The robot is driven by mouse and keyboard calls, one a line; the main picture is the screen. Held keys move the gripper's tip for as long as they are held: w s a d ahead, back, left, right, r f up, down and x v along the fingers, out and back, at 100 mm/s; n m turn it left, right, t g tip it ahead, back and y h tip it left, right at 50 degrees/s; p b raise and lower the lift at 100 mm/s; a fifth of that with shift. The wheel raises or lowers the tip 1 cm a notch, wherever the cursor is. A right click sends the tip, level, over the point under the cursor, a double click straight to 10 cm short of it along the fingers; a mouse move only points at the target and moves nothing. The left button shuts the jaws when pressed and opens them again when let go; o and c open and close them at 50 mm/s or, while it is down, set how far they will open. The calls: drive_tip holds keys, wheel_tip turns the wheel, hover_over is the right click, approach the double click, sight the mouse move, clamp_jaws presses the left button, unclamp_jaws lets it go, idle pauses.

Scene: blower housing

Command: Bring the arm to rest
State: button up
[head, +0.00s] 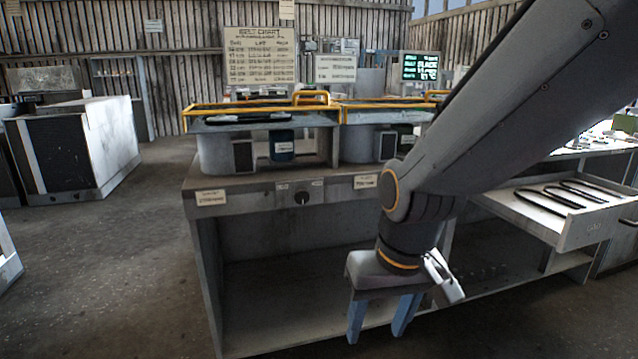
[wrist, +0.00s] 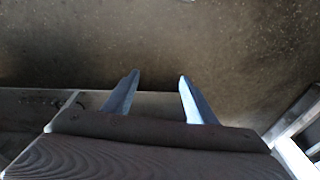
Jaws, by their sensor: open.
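My gripper (head: 381,325) hangs at the end of my arm in front of the workbench, with its two blue fingers pointing down. It is open and empty. In the wrist view the two fingers (wrist: 159,85) stand apart, with only bare floor and part of the bench between and beyond them. My arm crosses the right half of the head view and hides part of the bench behind it.
The workbench (head: 278,191) carries two yellow-framed blower housings (head: 220,150). An open drawer (head: 590,226) with several black belts juts out at the right. A white cabinet (head: 108,140) stands at the left. The floor (head: 120,270) at the left is clear.

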drive_tip(key=s+d+r+g+p, duration=0.2)
drive_tip(key=s, duration=0.4)
drive_tip(key=d+r+m+h+p, duration=0.1)
drive_tip(key=d+r+p, duration=0.5)
drive_tip(key=p, duration=0.7)
drive_tip(key=shift+d+r+m, duration=0.4)
drive_tip(key=shift+d+m, duration=0.2)
drive_tip(key=shift+d, duration=0.4)
drive_tip(key=n+t+y+b, duration=0.4)
drive_tip(key=n+t+y, duration=0.15)
drive_tip(key=t, duration=1.15)
approach(303, 198)
drive_tip(key=shift+n+h, duration=0.25)
drive_tip(key=shift+n, duration=0.1)
drive_tip(key=shift+p+x, duration=0.55)
drive_tip(key=shift+x, duration=3.85)
